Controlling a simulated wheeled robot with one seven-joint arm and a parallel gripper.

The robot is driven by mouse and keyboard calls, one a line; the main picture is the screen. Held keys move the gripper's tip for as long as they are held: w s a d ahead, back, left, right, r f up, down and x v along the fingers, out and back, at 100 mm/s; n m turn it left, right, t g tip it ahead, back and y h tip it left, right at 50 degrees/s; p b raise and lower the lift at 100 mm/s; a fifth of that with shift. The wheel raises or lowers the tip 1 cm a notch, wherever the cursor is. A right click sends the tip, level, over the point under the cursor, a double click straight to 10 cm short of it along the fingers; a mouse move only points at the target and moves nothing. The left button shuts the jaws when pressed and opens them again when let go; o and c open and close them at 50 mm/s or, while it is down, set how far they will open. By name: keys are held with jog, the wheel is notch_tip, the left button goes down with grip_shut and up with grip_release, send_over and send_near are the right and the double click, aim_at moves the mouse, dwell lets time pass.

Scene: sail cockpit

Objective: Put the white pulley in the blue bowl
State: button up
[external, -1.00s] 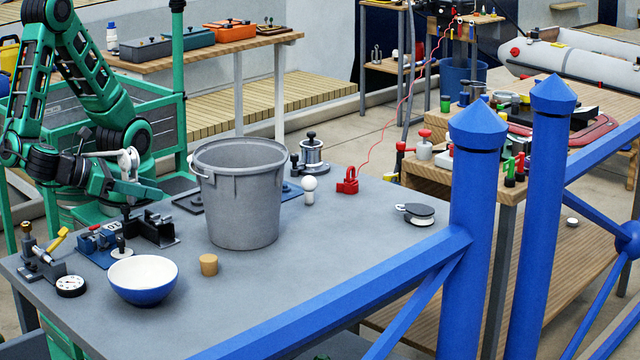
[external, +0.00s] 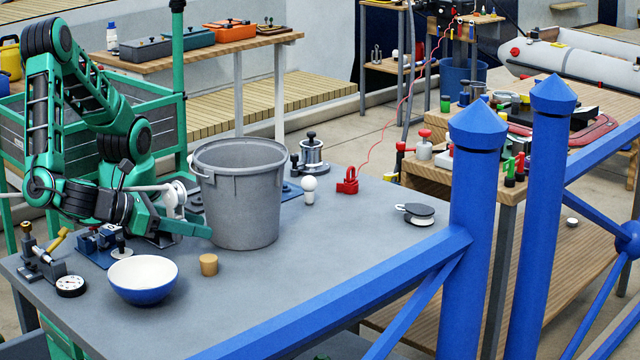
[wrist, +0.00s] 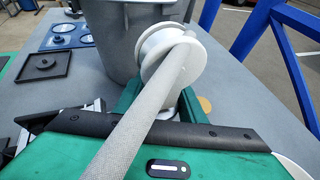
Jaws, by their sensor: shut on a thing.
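The white pulley (external: 174,200), a round white wheel with a pale grey rod or rope reaching from it, is between the fingers of my gripper (external: 184,222). My gripper is shut on it, above the table beside the grey bucket. In the wrist view the pulley (wrist: 155,45) is near the top centre, in front of the bucket; the rod hides part of it and of the fingers. The blue bowl (external: 143,292), white inside and looking empty, stands on the table in front of and below my gripper. A white rim of it (wrist: 292,165) shows at the wrist view's lower right.
The tall grey bucket (external: 240,205) stands right beside my gripper. A tan cylinder (external: 209,264) is right of the bowl. A dial gauge (external: 71,286) and metal fittings (external: 38,262) are left of it. A black-and-white block (external: 415,213) lies far right. The table's front middle is clear.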

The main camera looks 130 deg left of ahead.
aim_at(167, 205)
jog(key=shift+f, duration=2)
jog(key=o, duration=1.3)
jog(key=shift+d, duration=0.1)
jog(key=v, duration=0.2)
jog(key=shift+s+d+r, duration=0.1)
jog(key=shift+d+r, duration=0.05)
jog(key=shift+d, duration=0.15)
jog(key=shift+o, duration=0.6)
jog(key=shift+s+d+r, duration=0.1)
jog(key=shift+r, duration=3.45)
